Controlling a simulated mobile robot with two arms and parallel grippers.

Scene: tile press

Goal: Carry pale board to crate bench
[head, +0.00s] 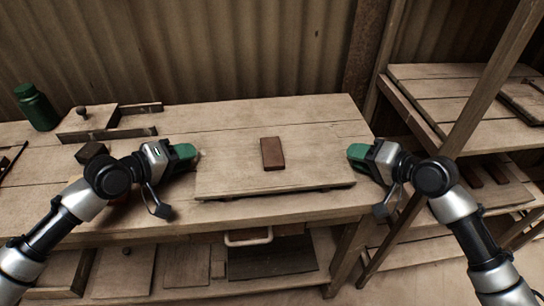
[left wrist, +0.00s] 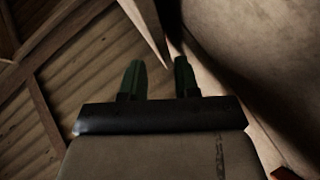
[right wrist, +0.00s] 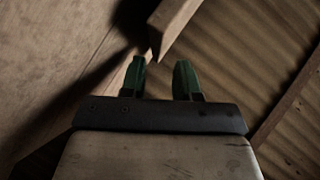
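The pale board (head: 230,178) lies flat near the front of the wooden bench, with a dark gap under its front edge. A brown block (head: 273,153) rests on its top. My left gripper (head: 197,154) is at the board's left edge and my right gripper (head: 350,152) at its right edge. In the left wrist view, the fingers (left wrist: 160,75) are apart, with a narrow pale edge between them. In the right wrist view, the fingers (right wrist: 158,75) are also apart, with a wooden edge end between them. I see no clear finger contact. I cannot tell surely which surface is the crate bench.
A slatted wooden stand (head: 430,75) with a lower shelf is at the right, behind a slanting post (head: 490,80). A green bottle (head: 37,107) and a wooden piece with a knob (head: 88,122) are at the back left. A corrugated wall (head: 220,45) closes the back.

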